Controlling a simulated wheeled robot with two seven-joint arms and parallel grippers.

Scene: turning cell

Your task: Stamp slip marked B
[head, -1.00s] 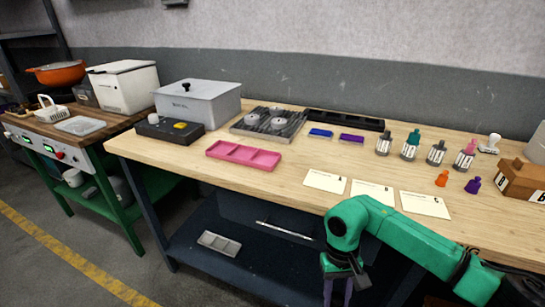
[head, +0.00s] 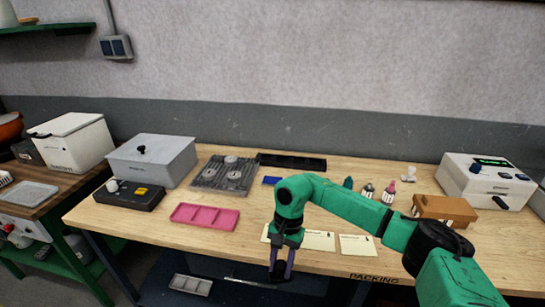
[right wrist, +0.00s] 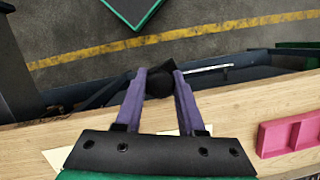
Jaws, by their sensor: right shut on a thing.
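Three paper slips lie in a row near the table's front edge: a left slip (head: 265,234) partly behind my right arm, a middle slip (head: 319,241) and a right slip (head: 357,245). Their marks are too small to read. My right gripper (head: 281,271) hangs beyond the front edge, below the left and middle slips. A slip (right wrist: 59,157) shows under the gripper's base there. My left gripper is out of view.
A pink tray (head: 205,216) lies left of the slips, with a black box (head: 128,194) beyond it. A brown box (head: 444,209), small bottles (head: 388,193) and a white machine (head: 487,182) stand right. A lower shelf holds a grey tray (head: 191,285).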

